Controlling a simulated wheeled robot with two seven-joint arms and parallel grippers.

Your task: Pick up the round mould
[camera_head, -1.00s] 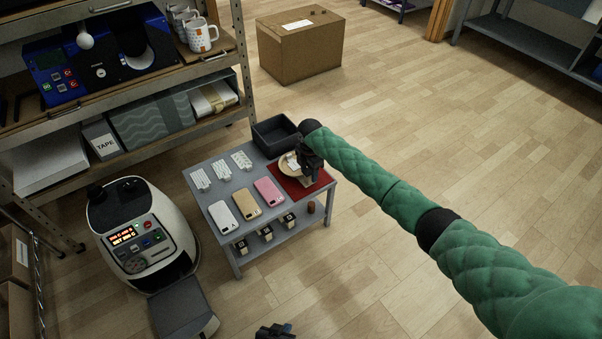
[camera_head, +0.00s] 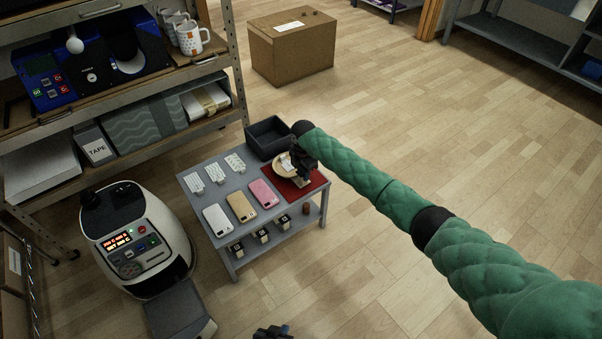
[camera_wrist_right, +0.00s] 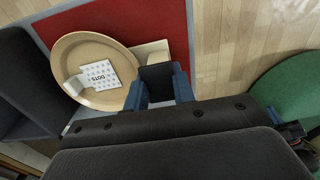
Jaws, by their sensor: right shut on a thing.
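The round mould (camera_wrist_right: 66,62) is a shallow tan dish with a tan tab (camera_wrist_right: 153,50) on its gripper side. In the head view the mould (camera_head: 284,170) is at the table's far right, by the red mat (camera_head: 314,185). A white card marked DOTS (camera_wrist_right: 100,76) lies in it. My right gripper (camera_wrist_right: 160,88) is shut on the mould at its tab side, around a dark block there. In the head view this gripper (camera_head: 301,158) partly covers the mould. I cannot tell whether the mould is clear of the table. My left gripper (camera_head: 273,332) is at the bottom edge; its jaws are unclear.
A dark open bin (camera_head: 268,137) stands behind the mould. Phone cases (camera_head: 241,207) and white patterned cards (camera_head: 214,174) lie on the grey table. A white machine (camera_head: 136,240) stands left of it, and shelving with mugs (camera_head: 192,38) behind. The floor at right is clear.

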